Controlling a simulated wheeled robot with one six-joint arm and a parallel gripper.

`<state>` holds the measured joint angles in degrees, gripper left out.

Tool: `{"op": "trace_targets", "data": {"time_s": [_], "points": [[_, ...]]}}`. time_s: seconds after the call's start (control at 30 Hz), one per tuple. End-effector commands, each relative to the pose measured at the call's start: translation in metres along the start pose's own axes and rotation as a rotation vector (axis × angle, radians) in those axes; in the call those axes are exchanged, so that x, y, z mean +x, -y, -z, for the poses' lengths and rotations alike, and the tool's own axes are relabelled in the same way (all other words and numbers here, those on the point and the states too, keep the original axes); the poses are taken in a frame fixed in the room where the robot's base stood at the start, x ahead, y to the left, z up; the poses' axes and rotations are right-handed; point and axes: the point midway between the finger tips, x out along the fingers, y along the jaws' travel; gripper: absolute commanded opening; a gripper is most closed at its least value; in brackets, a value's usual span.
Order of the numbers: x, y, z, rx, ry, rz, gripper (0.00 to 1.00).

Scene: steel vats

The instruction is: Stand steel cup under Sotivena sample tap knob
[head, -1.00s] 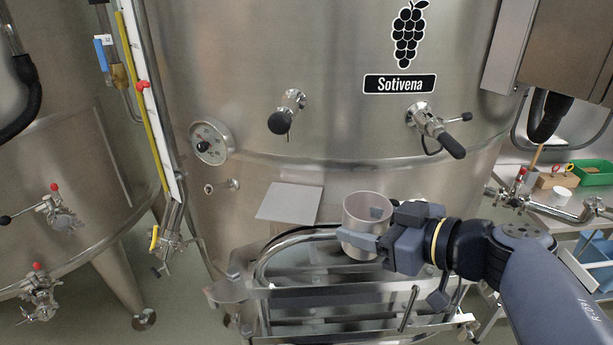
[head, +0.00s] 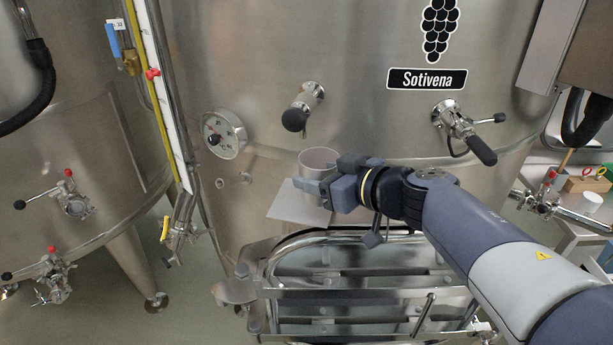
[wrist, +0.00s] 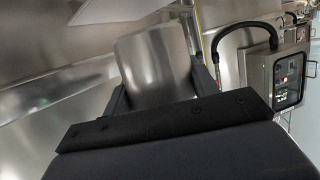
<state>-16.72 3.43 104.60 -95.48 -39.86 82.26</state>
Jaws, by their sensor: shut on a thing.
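My gripper (head: 325,191) is shut on the steel cup (head: 316,165) and holds it upright. In the head view the cup is in front of the Sotivena vat, over or at the small grey shelf plate (head: 300,208); I cannot tell whether it touches the plate. The sample tap knob (head: 294,120) is black and juts from the vat just above and slightly left of the cup. In the wrist view the cup (wrist: 155,65) sits between the two fingers. The Sotivena label (head: 427,79) is up to the right.
A dial thermometer (head: 223,134) is left of the plate. A valve with a black handle (head: 465,130) sticks out at the right. A steel manway frame (head: 350,290) lies below. A second vat (head: 60,140) stands at the left.

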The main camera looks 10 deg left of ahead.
Motion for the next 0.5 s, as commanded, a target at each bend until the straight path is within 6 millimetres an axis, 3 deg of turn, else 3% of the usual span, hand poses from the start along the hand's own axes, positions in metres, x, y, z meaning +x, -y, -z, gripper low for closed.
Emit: {"op": "trace_targets", "data": {"time_s": [0.1, 0.4, 0.5], "points": [[0.021, 0.001, 0.006, 0.000, 0.000, 0.003, 0.32], [0.043, 0.000, 0.014, 0.001, -0.001, 0.001, 0.32], [0.049, 0.000, -0.009, 0.004, 0.002, -0.001, 0.32]]}}
